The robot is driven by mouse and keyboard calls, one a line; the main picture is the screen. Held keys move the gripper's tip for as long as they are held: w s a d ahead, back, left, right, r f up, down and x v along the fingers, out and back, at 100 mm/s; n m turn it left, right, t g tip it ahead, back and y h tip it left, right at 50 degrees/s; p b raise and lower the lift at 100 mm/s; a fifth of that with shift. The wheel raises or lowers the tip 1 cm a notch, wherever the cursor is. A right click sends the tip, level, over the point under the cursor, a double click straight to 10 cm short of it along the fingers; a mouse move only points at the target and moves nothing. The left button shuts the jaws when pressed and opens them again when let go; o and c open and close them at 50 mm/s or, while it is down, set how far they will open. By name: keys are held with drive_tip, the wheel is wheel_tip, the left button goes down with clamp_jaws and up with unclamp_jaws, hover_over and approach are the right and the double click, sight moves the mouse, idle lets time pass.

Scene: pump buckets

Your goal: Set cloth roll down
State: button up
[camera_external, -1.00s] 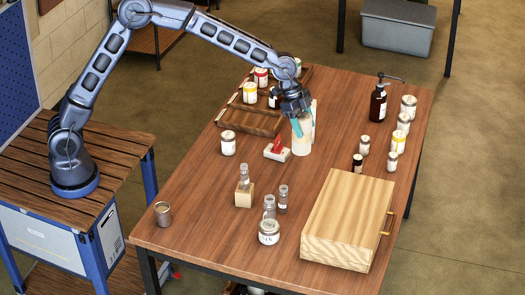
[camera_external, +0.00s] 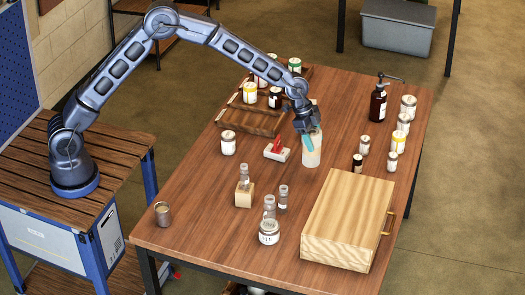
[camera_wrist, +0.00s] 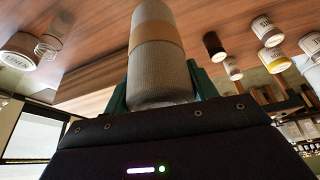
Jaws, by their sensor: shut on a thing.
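The cloth roll (camera_external: 312,157) is a pale upright cylinder over the middle of the table (camera_external: 345,130). In the wrist view it is a grey-beige woven roll (camera_wrist: 158,60) with a tan band. My gripper (camera_external: 308,141) is shut on it, with a teal finger against its side. The wrist view shows teal fingers (camera_wrist: 160,88) on both sides of the roll. I cannot tell whether its base touches the table. The arm's end hides part of the roll's top in the external view.
A white block with a red handle (camera_external: 278,150) stands just left of the roll. A pale object (camera_external: 316,108) shows partly behind my gripper. A wooden case (camera_external: 347,218) lies front right. Small jars and a dark pump bottle (camera_external: 378,103) stand to the right. A wooden tray (camera_external: 250,121) lies back left.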

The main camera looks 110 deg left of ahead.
sight(313, 158)
drive_tip(key=shift+f, duration=4.25)
drive_tip(key=o, duration=1)
drive_tip(key=shift+f, duration=0.15)
drive_tip(key=v, duration=1.2)
